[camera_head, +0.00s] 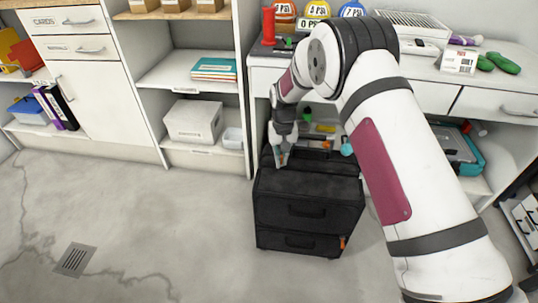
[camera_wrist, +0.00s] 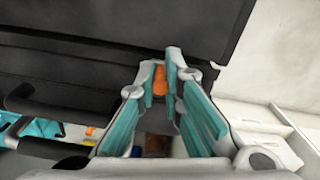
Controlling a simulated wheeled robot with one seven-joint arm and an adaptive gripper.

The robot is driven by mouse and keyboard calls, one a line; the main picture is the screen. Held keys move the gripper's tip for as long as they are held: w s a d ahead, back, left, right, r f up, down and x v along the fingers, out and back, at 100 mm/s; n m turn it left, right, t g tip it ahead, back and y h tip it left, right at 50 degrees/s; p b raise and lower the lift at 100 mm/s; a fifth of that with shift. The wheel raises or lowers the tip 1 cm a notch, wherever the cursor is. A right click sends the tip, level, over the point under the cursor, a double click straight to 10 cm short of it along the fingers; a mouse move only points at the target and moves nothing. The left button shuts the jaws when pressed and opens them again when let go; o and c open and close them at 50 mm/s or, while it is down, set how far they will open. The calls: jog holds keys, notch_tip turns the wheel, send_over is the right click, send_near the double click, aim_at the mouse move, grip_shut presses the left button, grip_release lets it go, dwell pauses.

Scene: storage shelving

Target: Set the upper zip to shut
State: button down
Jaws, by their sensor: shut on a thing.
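A black tool bag (camera_head: 310,200) stands on the floor below the workbench. Its front has two sections with handles, and an orange zip pull (camera_head: 342,242) hangs at the lower right, on the lower section. My gripper (camera_head: 281,158) is at the rear left of the bag's top. In the wrist view, my gripper (camera_wrist: 164,80) has its teal-padded fingertips closed around an orange tab (camera_wrist: 159,80), which looks like the upper zip's pull. The black bag surface (camera_wrist: 95,70) lies just beyond the fingertips. How far the upper zip is open is unclear.
A workbench (camera_head: 440,70) with helmets and boxes stands behind and right. Shelves hold a white box (camera_head: 193,121) and books (camera_head: 214,69) at left. A teal case (camera_head: 455,150) sits under the bench. Black handles (camera_wrist: 60,100) show left of my gripper. Floor at left is clear.

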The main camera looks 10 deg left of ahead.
jog(key=d+p, duration=0.1)
jog(key=d, duration=0.7)
jog(key=d+p, duration=0.1)
jog(key=d, duration=0.8)
jog(key=d+p, duration=0.1)
jog(key=d, duration=0.7)
jog(key=shift+s+d, duration=0.15)
jog(key=shift+s, duration=0.15)
jog(key=shift+d, duration=0.1)
jog(key=c, duration=1.7)
grip_release()
jog(key=shift+r, duration=0.2)
notch_tip(320, 180, up, 12)
jog(key=shift+f, duration=0.1)
